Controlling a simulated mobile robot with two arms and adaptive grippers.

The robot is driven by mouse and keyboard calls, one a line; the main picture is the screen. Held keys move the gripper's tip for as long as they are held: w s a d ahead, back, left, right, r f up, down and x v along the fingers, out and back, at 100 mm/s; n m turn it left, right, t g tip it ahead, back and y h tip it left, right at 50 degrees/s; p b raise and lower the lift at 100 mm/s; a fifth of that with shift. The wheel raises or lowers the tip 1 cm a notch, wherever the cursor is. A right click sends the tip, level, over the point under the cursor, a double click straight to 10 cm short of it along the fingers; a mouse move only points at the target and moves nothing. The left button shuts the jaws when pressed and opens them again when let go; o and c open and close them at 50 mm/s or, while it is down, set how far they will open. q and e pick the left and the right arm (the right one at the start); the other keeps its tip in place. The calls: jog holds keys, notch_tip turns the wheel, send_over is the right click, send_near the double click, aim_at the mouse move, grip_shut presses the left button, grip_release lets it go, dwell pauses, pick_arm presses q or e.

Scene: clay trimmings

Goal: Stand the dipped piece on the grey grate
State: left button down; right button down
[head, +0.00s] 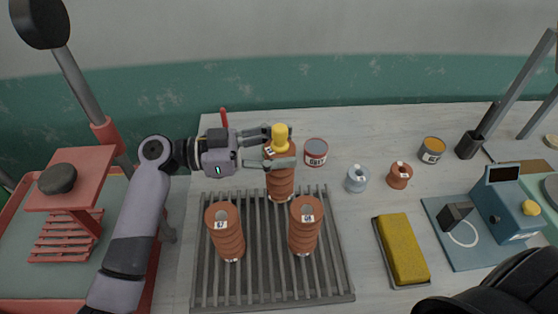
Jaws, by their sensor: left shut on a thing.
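My left gripper (281,149) comes in from the left and is shut on a ribbed terracotta piece (281,184). The piece is upright, has a yellow top and carries a white label partly covered by the fingers. Its lower end shows at the back part of the grey grate (346,292); I cannot tell whether it touches the bars. Two similar terracotta pieces, one labelled 67 (229,242) and one at its right (303,237), stand upright on the grate in front.
A red-rimmed can (315,153), a blue-grey jar (357,180), an orange jar (399,176) and a yellow can (432,151) stand behind and right. A yellow sponge (403,248) lies right of the grate; a blue device (507,211) stands farther right. The grate's front is free.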

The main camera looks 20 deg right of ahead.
pick_arm(q)
jog(key=shift+f, duration=0.45)
notch_tip(320, 180, down, 4)
jog(key=shift+f+p, duration=0.1)
jog(key=shift+p, duration=0.45)
pick_arm(e)
jog(key=shift+w+r, duration=0.3)
jog(key=shift+r, duration=0.4)
jog(key=shift+s+f, duration=0.1)
jog(key=shift+f, duration=0.05)
pick_arm(q)
jog(key=shift+f, duration=0.15)
jog(key=c, duration=0.8)
grip_release()
jog(key=shift+o, duration=0.2)
